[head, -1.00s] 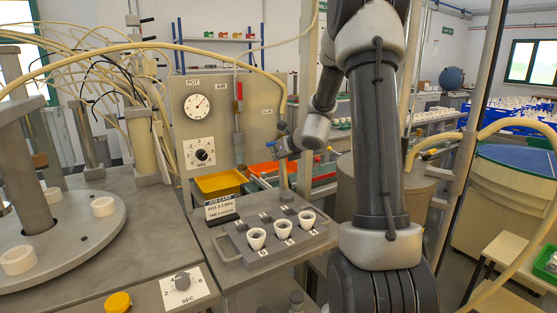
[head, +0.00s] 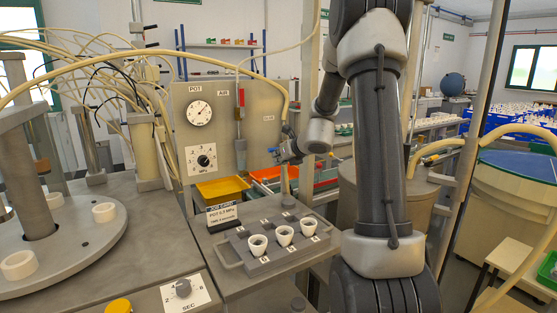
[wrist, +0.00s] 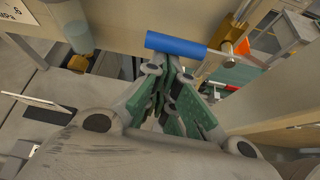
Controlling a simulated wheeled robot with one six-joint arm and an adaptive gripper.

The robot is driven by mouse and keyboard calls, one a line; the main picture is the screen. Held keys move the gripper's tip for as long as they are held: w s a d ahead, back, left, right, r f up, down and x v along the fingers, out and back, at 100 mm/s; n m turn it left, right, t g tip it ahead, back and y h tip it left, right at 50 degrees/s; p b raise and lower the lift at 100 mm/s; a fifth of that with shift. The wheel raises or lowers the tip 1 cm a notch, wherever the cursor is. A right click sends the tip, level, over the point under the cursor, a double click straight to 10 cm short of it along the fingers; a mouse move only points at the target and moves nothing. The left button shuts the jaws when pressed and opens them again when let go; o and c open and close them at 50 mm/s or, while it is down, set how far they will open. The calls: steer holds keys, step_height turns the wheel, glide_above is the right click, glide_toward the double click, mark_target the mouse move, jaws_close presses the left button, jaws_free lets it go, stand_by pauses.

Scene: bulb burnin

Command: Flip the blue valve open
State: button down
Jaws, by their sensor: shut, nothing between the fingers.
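The blue valve handle (wrist: 175,45) is a short blue cylinder in the wrist view, lying almost across the picture in front of the fingertips. In the head view it is a small blue piece (head: 273,150) by the lower right of the grey panel. My gripper (wrist: 168,68) is shut and empty, its green-padded fingers together, with the tips just at the handle's near side. I cannot tell whether they touch it. In the head view my gripper (head: 286,150) is small and right of the handle.
The grey panel (head: 250,125) carries a gauge (head: 199,112) and a pressure knob (head: 203,161). A yellow bin (head: 222,188) is below it. A grey tray (head: 262,268) with white cups and a job card (head: 222,213) stand in front. A hose (head: 283,100) runs down the panel's right edge.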

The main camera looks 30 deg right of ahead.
steer(key=shift+r, duration=0.15)
steer(key=d+r+m+t+y, duration=0.3)
steer(key=r+m+y, duration=0.4)
steer(key=m, duration=0.3)
steer(key=shift+d+r+m+y, duration=0.3)
steer(key=shift+d+r+y, duration=0.1)
steer(key=shift+d+y, duration=0.25)
steer(key=shift+w, duration=0.1)
stand_by(0.4)
stand_by(0.4)
steer(key=s+d, duration=0.1)
steer(key=s, duration=0.8)
steer(key=shift+s+d, duration=0.2)
